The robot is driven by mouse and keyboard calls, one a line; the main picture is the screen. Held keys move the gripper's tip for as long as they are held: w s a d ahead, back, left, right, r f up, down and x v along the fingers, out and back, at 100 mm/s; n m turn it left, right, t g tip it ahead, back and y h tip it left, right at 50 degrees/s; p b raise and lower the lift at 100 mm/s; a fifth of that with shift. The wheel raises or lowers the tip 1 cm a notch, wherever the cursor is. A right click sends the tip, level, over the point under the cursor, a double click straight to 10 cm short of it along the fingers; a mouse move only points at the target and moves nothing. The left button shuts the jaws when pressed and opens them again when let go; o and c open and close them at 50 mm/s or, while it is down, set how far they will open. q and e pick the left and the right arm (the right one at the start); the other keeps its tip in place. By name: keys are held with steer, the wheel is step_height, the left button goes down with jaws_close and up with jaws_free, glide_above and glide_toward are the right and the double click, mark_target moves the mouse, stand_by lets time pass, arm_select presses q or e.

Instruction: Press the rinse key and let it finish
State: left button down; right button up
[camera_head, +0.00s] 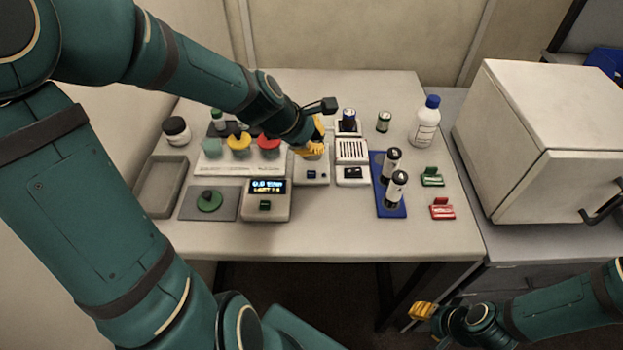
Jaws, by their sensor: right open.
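My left gripper (316,142) has yellow fingers and points down over the back of a small light-grey box (311,177) in the middle of the table. The box has a small dark key on its front part, and the fingers hide its back part. I cannot tell whether they touch it or how far apart they are. No label that reads rinse is legible. A grey box with a lit display (267,186) stands in front and to the left, with a dark green key below the display. My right gripper (423,311) is open, low in front of the table and away from everything on it.
A vented white unit (352,175) stands right of the small box. A blue rack (391,211) holds two dark-and-white cylinders. Red, yellow and green-topped items stand on a white holder (215,168) at left. A white bottle (425,125) stands at the back right. The table front is clear.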

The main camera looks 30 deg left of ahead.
mark_target(315, 172)
arm_select(q)
step_height(315, 172, down, 5)
steer(key=b, duration=0.3)
steer(key=shift+b, duration=0.35)
steer(key=shift+s+f, duration=0.1)
steer(key=shift+f, duration=0.2)
stand_by(0.8)
